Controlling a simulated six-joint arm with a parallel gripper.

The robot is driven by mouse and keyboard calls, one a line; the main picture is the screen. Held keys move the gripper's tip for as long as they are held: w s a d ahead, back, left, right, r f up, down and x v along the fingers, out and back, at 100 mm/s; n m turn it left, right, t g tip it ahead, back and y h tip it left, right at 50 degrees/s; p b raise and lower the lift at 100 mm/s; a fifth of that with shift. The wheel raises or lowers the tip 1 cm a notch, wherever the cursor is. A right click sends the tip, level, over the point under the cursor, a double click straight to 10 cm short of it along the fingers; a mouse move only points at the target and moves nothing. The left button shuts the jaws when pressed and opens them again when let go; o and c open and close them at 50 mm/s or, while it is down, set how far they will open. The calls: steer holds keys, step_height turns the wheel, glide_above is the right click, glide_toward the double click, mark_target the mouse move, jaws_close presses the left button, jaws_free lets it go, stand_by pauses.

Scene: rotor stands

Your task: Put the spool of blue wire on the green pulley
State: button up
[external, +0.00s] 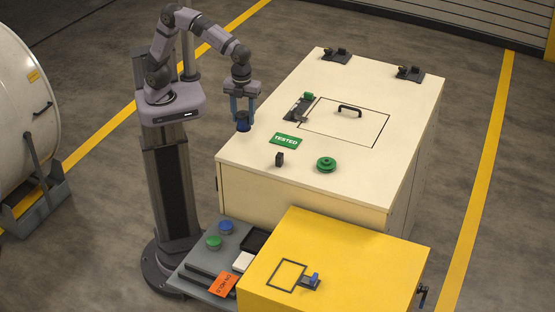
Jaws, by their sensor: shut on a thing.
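My gripper (243,116) points down at the left edge of the cream cabinet top. Its fingers are shut on a dark blue spool (243,126), held upright in the air. Small size hides the wire detail and how the fingers meet the spool. The green pulley (326,164) is a round grooved wheel on the cabinet top, near its front edge. It is to the right of and nearer the camera than my gripper, well apart from it. Nothing is seen on top of the pulley.
The cream cabinet top (250,157) carries a green "TESTED" sign (286,141), a small black block (280,159), a latch (300,108) and a black handle (350,107). A yellow box (360,250) stands in front. A grey panel (205,262) holds blue and green round knobs.

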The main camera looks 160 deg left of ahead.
steer(key=w+d+f+n, duration=0.2)
steer(key=d+f, duration=0.2)
steer(key=d, duration=0.4)
steer(key=w+d+f+n, duration=0.3)
steer(key=d+f, duration=0.2)
steer(key=d, duration=0.4)
steer(key=w+d+f+n, duration=0.2)
steer(key=w+d+f, duration=0.1)
steer(key=d, duration=0.6)
steer(key=shift+f+n, duration=0.3)
steer(key=shift+f, duration=0.55)
steer(key=shift+f, duration=0.1)
steer(key=w+a+f+n+b, duration=0.1)
steer(key=a+f+b, duration=0.4)
steer(key=f+b, duration=0.3)
steer(key=w+a+f+n+b, duration=0.2)
steer(key=a+f+b, duration=0.35)
steer(key=f, duration=0.45)
steer(key=w+a+r+n+b, duration=0.2)
steer(key=w+a+r+n, duration=0.1)
steer(key=w+n, duration=0.3)
steer(key=shift+w+a+r, duration=0.35)
steer(key=shift+w+r, duration=0.05)
steer(key=shift+w, duration=0.15)
